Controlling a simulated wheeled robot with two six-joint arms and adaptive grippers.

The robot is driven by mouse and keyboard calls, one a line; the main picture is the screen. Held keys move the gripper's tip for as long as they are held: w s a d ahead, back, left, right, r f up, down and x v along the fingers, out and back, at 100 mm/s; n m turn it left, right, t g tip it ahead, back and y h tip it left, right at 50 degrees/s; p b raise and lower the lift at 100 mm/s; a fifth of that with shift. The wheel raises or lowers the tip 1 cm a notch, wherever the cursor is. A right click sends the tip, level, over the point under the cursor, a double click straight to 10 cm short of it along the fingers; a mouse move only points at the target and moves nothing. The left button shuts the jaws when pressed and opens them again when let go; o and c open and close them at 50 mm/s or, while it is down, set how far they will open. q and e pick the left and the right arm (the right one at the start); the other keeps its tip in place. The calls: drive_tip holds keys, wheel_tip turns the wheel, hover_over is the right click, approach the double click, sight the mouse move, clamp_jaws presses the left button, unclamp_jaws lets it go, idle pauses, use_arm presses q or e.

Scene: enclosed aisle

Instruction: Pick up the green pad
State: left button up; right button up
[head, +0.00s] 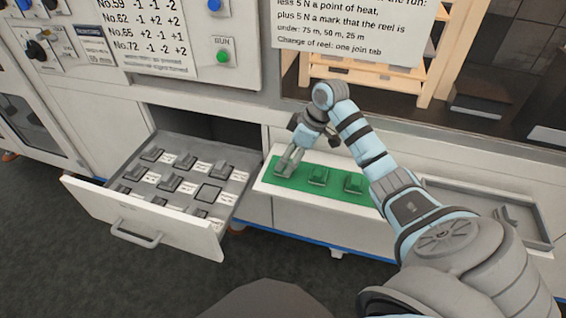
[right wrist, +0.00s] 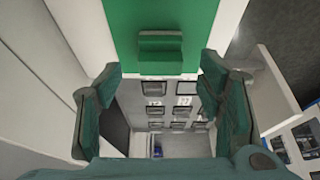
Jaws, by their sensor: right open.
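Two green pads show clearly on a green strip (head: 335,193) along a white ledge in the head view: a middle one (head: 317,177) and a right one (head: 354,183). My right gripper (head: 286,168) is over the strip's left end, pointing down; its fingers hide what is under them. In the right wrist view a single green pad (right wrist: 160,47) lies on the strip beyond my open fingers (right wrist: 162,80), with nothing between them. My left gripper is not in view.
An open drawer (head: 160,222) left of the ledge holds several dark blocks with white labels. A grey tray (head: 470,196) is right of the ledge, partly behind my right arm. A control panel with a green RUN button (head: 223,56) stands above.

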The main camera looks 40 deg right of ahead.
drive_tip(key=x, duration=0.3)
drive_tip(key=shift+b, duration=0.35)
drive_tip(key=shift+r, duration=0.1)
drive_tip(key=c, duration=1.2)
wheel_tip(320, 180, up, 20)
drive_tip(key=p, duration=0.8)
drive_tip(key=shift+r+p, duration=0.1)
drive_tip(key=shift+p, duration=0.25)
drive_tip(key=shift+c, duration=0.2)
